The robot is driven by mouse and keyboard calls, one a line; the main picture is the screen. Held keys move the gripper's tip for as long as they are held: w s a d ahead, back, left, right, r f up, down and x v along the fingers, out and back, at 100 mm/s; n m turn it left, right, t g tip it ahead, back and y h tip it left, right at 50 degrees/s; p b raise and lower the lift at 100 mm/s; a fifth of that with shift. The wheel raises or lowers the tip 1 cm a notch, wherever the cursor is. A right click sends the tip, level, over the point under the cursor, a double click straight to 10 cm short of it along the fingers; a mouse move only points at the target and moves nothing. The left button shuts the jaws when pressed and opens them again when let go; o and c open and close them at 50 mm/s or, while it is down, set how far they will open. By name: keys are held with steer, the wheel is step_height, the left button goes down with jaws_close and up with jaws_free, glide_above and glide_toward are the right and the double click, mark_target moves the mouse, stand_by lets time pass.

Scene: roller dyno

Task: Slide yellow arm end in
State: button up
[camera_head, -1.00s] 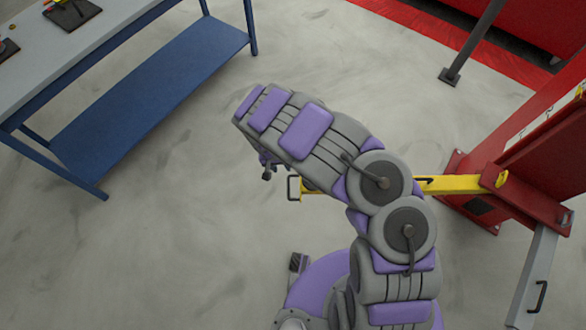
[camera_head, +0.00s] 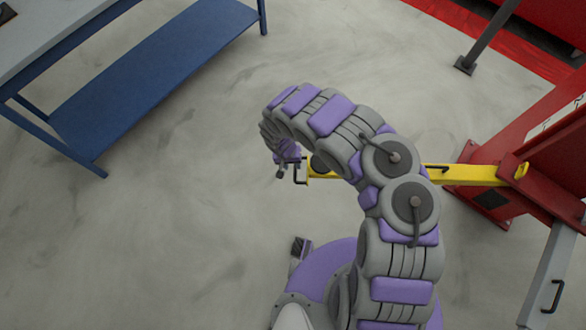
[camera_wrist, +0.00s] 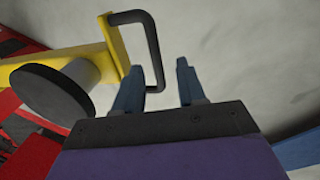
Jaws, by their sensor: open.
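The yellow arm (camera_head: 460,175) sticks out leftward from a red lift post (camera_head: 555,165) and passes behind my own arm. Its free end carries a dark loop handle (camera_head: 300,172). In the wrist view the yellow arm end (camera_wrist: 118,45) shows at upper left, with the black handle (camera_wrist: 153,55) standing out to its right and a round black pad (camera_wrist: 52,93) on a grey stem beside it. My gripper (camera_wrist: 158,82) is open. In that view the handle's right bar lies between the two fingertips; I cannot tell whether they touch it.
A grey lift arm with a handle (camera_head: 556,275) hangs at lower right. A blue-framed workbench (camera_head: 150,75) stands at upper left. A dark post (camera_head: 485,40) stands at upper right. The concrete floor (camera_head: 190,220) between bench and lift is clear.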

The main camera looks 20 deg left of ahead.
steer(key=shift+w+d+f+b, duration=0.1)
steer(key=shift+d+f+b, duration=0.2)
steer(key=shift+f, duration=0.3)
steer(key=shift+d+f+b, duration=0.15)
steer(key=shift+d+f, duration=0.15)
steer(key=shift+f, duration=0.3)
steer(key=shift+a, duration=0.15)
steer(key=shift+a, duration=0.1)
steer(key=shift+c, duration=0.9)
jaws_close()
